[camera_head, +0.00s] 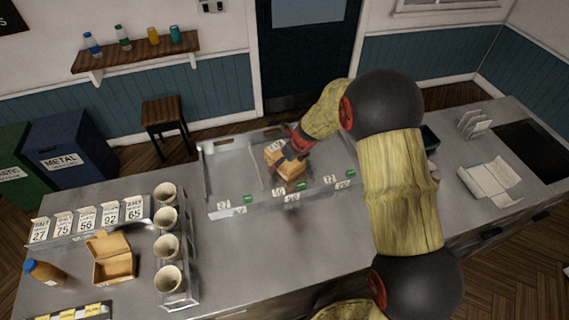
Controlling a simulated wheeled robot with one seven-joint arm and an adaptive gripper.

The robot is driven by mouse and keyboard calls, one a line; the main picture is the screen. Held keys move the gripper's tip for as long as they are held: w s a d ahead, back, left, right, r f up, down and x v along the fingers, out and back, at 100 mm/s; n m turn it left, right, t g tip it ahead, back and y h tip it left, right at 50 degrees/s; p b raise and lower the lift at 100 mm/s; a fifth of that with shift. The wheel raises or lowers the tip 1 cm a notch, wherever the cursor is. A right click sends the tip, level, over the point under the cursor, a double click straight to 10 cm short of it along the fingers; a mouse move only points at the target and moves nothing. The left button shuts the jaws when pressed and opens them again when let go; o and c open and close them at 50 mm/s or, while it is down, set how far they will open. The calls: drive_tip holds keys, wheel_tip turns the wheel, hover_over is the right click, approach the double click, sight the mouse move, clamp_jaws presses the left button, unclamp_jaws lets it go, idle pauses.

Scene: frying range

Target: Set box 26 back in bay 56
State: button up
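A small brown cardboard box (291,170) with a pale label is in or just above the middle part of a clear, shallow tray (225,185) on the counter. The number on its label is too small to read surely. My gripper (288,156), dark with red parts, reaches down from the upper right, and its dark fingers cross the box. Whether they are closed on it cannot be told. The tray's front edge carries several number tags; the middle tag (292,198) sits below the box and looks like 56, though blurred.
An open booklet (490,183) lies at right. The counter before the tray is clear.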

drive_tip(key=shift+o, duration=0.3)
drive_tip(key=p+v, duration=0.1)
drive_tip(key=v, duration=1)
drive_tip(key=shift+d+r, duration=0.1)
drive_tip(key=shift+r, duration=0.3)
drive_tip(key=shift+s+r, duration=0.2)
drive_tip(key=shift+r, duration=0.3)
drive_tip(key=s+d+r+n, duration=0.4)
drive_tip(key=s+r+n, duration=0.9)
drive_tip(key=r, duration=0.3)
drive_tip(key=s+d+r+n+t+h, duration=0.1)
drive_tip(key=s+d+r+n, duration=0.1)
drive_tip(key=s+n, duration=0.5)
drive_tip(key=s+d+r+n+t+h, duration=0.1)
drive_tip(key=s+d+r+n+h, duration=0.1)
drive_tip(key=s+n, duration=0.6)
drive_tip(key=s+d+r, duration=0.1)
drive_tip(key=s+d, duration=0.1)
drive_tip(key=s, duration=0.4)
drive_tip(key=shift+n, duration=0.3)
wheel_tip(320, 180, down, 15)
drive_tip(key=b, duration=1.5)
